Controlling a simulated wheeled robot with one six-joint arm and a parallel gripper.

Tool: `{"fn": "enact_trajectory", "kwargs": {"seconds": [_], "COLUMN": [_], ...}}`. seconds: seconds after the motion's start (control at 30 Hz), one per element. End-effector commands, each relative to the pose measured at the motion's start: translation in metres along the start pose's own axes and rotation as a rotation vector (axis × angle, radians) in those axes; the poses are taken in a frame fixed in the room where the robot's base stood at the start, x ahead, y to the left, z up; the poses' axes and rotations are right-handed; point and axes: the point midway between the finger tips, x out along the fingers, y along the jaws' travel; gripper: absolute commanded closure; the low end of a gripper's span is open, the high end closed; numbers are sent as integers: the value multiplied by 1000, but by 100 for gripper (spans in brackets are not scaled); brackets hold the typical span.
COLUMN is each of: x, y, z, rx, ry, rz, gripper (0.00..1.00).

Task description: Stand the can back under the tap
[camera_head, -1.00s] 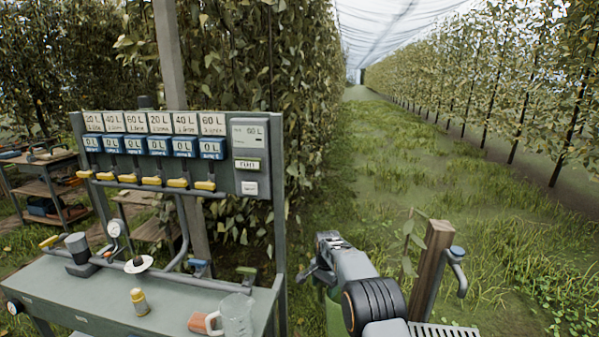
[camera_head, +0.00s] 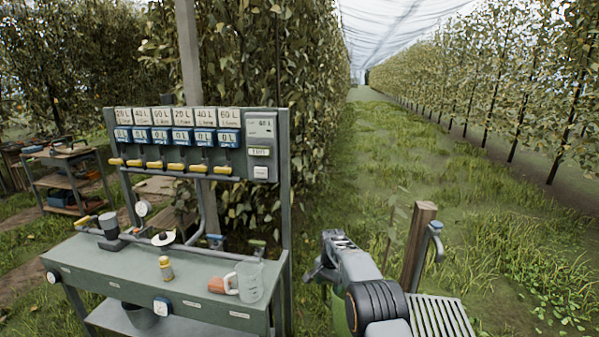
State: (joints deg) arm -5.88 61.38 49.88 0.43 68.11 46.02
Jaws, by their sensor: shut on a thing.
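The tap (camera_head: 437,243) is a grey-blue spout on a wooden post (camera_head: 416,245) at the right. A slatted metal grate (camera_head: 443,318) lies in front of the post, and no can shows on it. My gripper (camera_head: 325,268) is left of the post, above the grass, seen from behind. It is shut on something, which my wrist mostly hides. A narrow green strip (camera_head: 339,312) shows beneath it, probably the side of the can. The can's tilt and how the fingers grip it cannot be seen.
A green-grey bench (camera_head: 200,272) stands at the left, with a panel of yellow-handled valves (camera_head: 170,167). A grassy lane between tree rows is free ahead.

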Motion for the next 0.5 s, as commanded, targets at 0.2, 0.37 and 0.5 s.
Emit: {"fn": "enact_trajectory", "kwargs": {"seconds": [0.2,0.37,0.5], "x": [29,48,64], "y": [6,17,32], "z": [9,18,28], "rx": [-169,-277,-373], "ry": [-6,-7,-9], "rz": [4,3,3], "gripper": [100,100,100]}}
